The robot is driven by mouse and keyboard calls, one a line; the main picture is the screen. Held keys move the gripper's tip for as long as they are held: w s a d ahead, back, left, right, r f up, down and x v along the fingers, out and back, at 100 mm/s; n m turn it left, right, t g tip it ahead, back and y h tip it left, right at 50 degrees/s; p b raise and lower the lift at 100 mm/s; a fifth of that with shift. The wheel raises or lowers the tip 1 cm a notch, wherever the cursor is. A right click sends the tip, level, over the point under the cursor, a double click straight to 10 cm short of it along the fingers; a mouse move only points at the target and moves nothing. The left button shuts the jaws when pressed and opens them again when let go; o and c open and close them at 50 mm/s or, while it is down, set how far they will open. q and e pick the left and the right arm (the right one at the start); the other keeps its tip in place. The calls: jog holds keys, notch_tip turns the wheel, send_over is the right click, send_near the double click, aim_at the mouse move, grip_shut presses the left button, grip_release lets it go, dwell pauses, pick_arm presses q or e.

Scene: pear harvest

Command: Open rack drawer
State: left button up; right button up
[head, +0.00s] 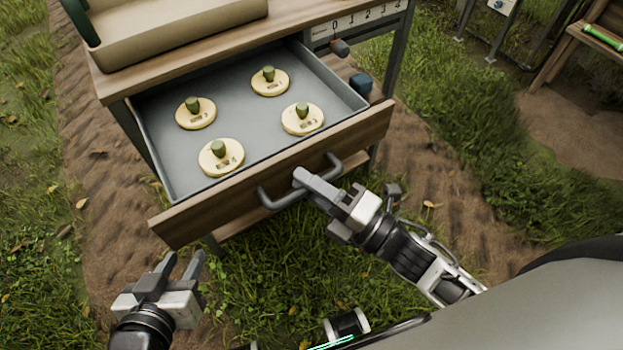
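The rack drawer (254,196) is pulled well out of the wooden rack, with its grey inside in full view. Its wooden front carries a grey bar handle (279,200). My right gripper (304,180) is at the middle of this handle, its fingers together over the bar, and seems closed on it. The far side of the grip is hidden. My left gripper (182,265) is low at the left, apart from the drawer, with its fingers spread and nothing between them.
Several round pale discs with green knobs (221,156) lie in the drawer. A beige tray (180,30) stands on the rack top (290,30). A numbered scale (365,18) is at the rack's right. Grass and soil surround the rack, with free room in front.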

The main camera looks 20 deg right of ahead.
jog(key=b+v, duration=0.1)
jog(key=v, duration=1.5)
jog(key=shift+r, duration=0.1)
